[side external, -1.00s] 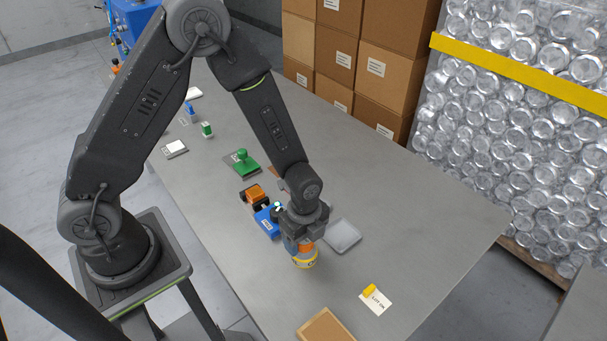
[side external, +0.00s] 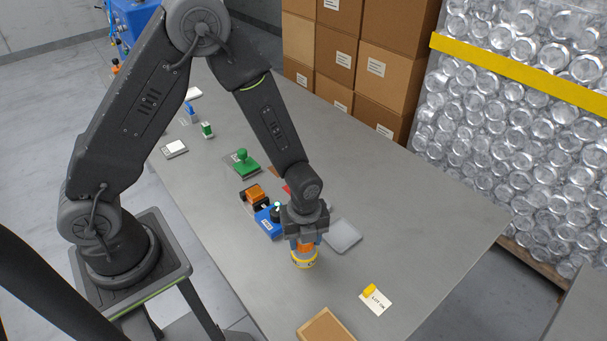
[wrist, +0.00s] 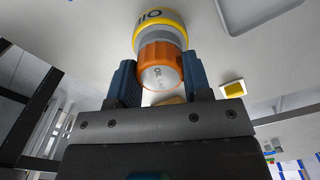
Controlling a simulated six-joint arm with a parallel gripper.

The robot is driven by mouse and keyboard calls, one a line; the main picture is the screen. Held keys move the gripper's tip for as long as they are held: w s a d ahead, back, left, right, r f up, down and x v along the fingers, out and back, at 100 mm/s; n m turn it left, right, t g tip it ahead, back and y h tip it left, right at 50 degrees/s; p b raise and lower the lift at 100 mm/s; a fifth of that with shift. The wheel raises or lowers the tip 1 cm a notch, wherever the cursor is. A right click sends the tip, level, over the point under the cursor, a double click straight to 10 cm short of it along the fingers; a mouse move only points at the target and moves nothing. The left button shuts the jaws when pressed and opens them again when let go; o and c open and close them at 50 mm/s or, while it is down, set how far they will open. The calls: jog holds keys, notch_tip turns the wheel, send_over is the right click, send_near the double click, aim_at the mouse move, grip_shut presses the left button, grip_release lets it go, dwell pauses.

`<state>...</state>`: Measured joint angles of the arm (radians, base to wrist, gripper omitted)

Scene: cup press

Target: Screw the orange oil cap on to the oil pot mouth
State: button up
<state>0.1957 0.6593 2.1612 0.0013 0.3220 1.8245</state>
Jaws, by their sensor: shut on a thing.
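The orange oil cap (wrist: 160,66) sits between the blue fingers of my gripper (wrist: 157,80), which is shut on it. The cap's pale end with lettering faces the wrist camera. The oil pot (wrist: 160,20), with a yellow band marked OIL and a grey top, is directly beyond the cap and in line with it. In the side view the pot (side external: 304,262) stands upright on the table under my gripper (side external: 304,245). The cap looks seated against the pot's top; the mouth and threads are hidden, so I cannot tell how tight it is.
A blue item (side external: 268,222) and an orange and black item (side external: 255,194) are behind left. A green stamp (side external: 242,163) is farther back.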

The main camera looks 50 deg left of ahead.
jog(key=shift+m, duration=0.4)
jog(key=m, duration=0.5)
jog(key=shift+m, duration=0.3)
jog(key=m, duration=0.6)
jog(key=o, duration=1.2)
jog(key=shift+r, duration=0.1)
